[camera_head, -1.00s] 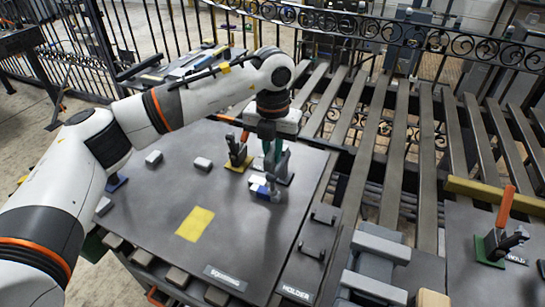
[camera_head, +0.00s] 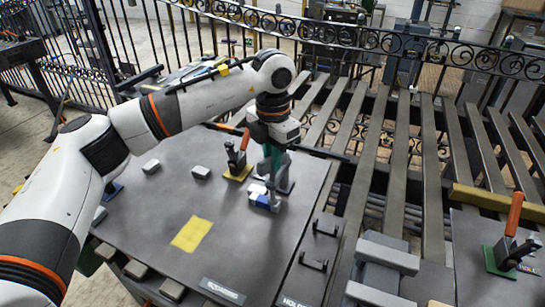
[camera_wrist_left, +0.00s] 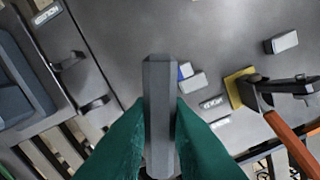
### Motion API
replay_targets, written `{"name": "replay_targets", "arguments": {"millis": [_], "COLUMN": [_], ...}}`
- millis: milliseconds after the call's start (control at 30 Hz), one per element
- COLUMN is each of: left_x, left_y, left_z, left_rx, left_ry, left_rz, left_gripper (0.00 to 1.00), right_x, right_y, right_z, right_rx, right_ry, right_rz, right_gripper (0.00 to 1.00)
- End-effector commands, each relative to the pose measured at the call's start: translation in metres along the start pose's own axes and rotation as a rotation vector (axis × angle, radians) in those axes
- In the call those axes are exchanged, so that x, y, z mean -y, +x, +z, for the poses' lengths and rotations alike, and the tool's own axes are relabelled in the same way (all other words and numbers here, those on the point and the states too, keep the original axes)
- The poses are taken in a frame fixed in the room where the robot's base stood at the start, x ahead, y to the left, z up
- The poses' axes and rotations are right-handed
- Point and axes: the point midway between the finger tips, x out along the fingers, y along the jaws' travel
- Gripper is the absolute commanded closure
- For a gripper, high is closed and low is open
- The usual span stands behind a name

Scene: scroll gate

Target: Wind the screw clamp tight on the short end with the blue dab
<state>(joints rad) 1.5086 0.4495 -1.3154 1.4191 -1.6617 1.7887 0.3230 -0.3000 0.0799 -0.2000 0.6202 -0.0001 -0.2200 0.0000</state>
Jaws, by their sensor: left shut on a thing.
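My left gripper (camera_head: 272,160) reaches down over the middle of the dark work board, its teal fingers shut on a grey bar. In the left wrist view the fingertips (camera_wrist_left: 160,115) press on both sides of this bar (camera_wrist_left: 160,80), which looks like part of the screw clamp. The short end with the blue dab (camera_head: 264,202) is a small pale piece just below the gripper; its blue patch also shows in the left wrist view (camera_wrist_left: 186,70), partly behind the bar. I cannot tell whether the clamp touches it. My right gripper is not in view.
An orange-handled toggle clamp on a yellow base (camera_head: 236,172) stands close left of the gripper. A yellow patch (camera_head: 191,234) and small grey blocks (camera_head: 151,166) lie on the board. Another orange-handled clamp (camera_head: 510,240) stands far right.

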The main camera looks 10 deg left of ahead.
Motion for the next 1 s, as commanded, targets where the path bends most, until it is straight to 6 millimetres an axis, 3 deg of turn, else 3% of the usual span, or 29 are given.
{"name": "replay_targets", "arguments": {"millis": [300, 333, 433, 767, 867, 1000], "left_x": [0.001, 0.001, 0.001, 0.000, 0.000, 0.001], "left_y": [-0.004, -0.004, -0.003, -0.004, -0.012, -0.038], "left_z": [-0.001, -0.001, -0.001, -0.001, -0.001, -0.001], "left_rx": [-0.009, -0.009, -0.007, -0.004, -0.004, -0.008], "left_ry": [-0.002, -0.002, -0.001, -0.001, -0.001, -0.001], "left_rz": [-0.003, -0.003, -0.002, -0.001, -0.002, -0.002], "left_gripper": [1.00, 0.79, 0.62, 0.62, 0.62, 0.62], "right_x": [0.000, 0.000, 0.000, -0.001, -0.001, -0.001], "right_y": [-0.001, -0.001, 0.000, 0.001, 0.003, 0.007], "right_z": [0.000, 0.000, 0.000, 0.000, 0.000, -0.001], "right_rx": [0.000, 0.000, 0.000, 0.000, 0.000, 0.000], "right_ry": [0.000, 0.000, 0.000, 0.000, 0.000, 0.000], "right_rz": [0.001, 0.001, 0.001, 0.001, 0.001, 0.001], "right_gripper": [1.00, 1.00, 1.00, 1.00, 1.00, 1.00]}}
